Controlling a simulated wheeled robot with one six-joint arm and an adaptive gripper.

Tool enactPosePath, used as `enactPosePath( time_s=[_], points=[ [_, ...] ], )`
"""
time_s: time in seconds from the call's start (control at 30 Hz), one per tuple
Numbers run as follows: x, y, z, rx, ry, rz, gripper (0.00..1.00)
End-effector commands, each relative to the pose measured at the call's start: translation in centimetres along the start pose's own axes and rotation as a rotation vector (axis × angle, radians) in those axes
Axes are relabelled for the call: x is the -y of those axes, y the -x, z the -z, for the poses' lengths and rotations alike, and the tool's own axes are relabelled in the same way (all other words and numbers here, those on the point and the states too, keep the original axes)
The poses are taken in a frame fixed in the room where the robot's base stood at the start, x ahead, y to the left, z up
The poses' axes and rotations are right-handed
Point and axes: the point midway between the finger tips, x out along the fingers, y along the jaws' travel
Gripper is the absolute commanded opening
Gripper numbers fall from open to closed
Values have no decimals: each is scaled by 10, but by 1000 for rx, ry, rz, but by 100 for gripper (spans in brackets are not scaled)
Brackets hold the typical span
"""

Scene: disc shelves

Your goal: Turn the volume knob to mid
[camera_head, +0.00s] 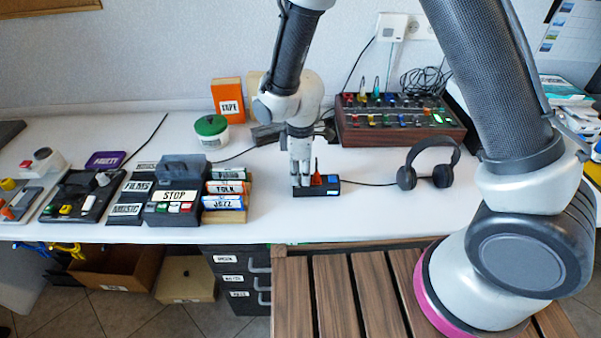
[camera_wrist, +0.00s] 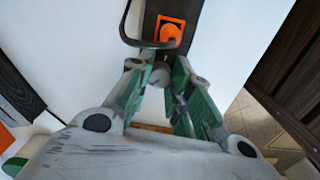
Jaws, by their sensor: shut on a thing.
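A small black box (camera_head: 318,191) lies near the front of the white table, with an orange part (camera_head: 317,180) and a blue part (camera_head: 333,179) on top. My gripper (camera_head: 301,184) points down at the left end of this box. In the wrist view my gripper (camera_wrist: 160,80) is shut on a small grey round knob (camera_wrist: 160,76), which shows between the fingertips. The orange part (camera_wrist: 171,32) of the black box (camera_wrist: 152,17) is just beyond it. The fingers hide much of the knob, and I cannot tell its setting.
A mixer (camera_head: 399,134) stands behind. Labelled cassettes (camera_head: 224,188) and a player marked STOP (camera_head: 175,197) are on the left. The table front is clear right of the box.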

Motion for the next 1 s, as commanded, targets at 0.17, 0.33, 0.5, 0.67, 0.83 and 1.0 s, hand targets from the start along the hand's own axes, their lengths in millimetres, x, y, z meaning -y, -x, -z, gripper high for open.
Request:
enactPosePath(
  time_s=[0.17,0.33,0.5,0.67,0.83,1.0],
  points=[
    [0,0,0,0,-143,0,0],
    [0,0,0,0,-255,0,0],
    [0,0,0,0,-334,0,0],
    [0,0,0,0,-377,0,0],
    [0,0,0,0,-394,0,0],
    [0,0,0,0,-396,0,0]
  ],
)
